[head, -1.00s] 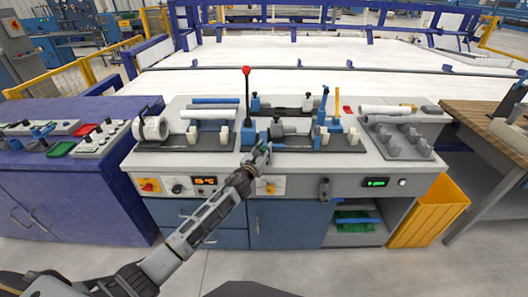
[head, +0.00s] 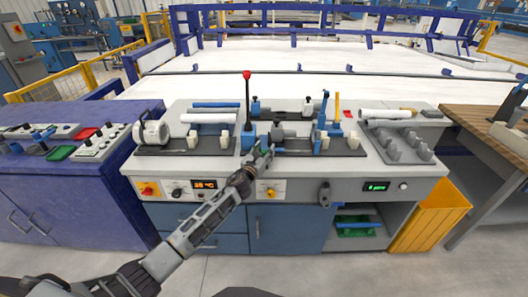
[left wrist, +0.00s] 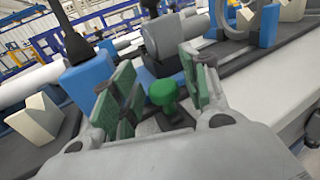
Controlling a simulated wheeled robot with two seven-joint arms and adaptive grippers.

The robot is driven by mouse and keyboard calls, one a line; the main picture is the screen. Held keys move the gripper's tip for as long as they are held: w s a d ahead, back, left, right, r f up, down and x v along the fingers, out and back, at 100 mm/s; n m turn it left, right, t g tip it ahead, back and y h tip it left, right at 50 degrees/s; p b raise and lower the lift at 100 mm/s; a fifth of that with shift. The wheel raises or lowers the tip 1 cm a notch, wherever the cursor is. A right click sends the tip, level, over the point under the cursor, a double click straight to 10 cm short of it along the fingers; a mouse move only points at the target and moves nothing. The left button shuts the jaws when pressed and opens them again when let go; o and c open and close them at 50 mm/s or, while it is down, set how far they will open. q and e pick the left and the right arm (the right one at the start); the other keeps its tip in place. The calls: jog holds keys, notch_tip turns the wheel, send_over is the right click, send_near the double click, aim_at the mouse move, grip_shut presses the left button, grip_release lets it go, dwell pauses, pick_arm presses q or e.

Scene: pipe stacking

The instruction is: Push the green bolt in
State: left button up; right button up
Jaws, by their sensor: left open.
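The green bolt (left wrist: 163,93) shows in the left wrist view as a round green knob on a short stem. It stands between the two fingers of my left gripper (left wrist: 160,98). The fingers have green pads and are apart, with a gap on each side of the knob. In the head view my left gripper (head: 262,152) is at the front of the workbench, just below the red-knobbed lever (head: 247,100), and the bolt there is too small to make out clearly. My right gripper is not in view.
Blue blocks (left wrist: 90,75) and a grey cylinder (left wrist: 165,42) stand close to the fingers in the left wrist view. Cream V-shaped supports (head: 225,141) and a white pipe (head: 208,117) lie to the left on the bench. The front strip of the worktop (head: 190,163) is bare.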

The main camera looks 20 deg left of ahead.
pick_arm(q)
jog(key=shift+s, duration=0.1)
jog(key=s+a, duration=0.1)
jog(key=s, duration=1)
jog(key=shift+s+a, duration=0.15)
jog(key=shift+s, duration=0.2)
dwell(0.9)
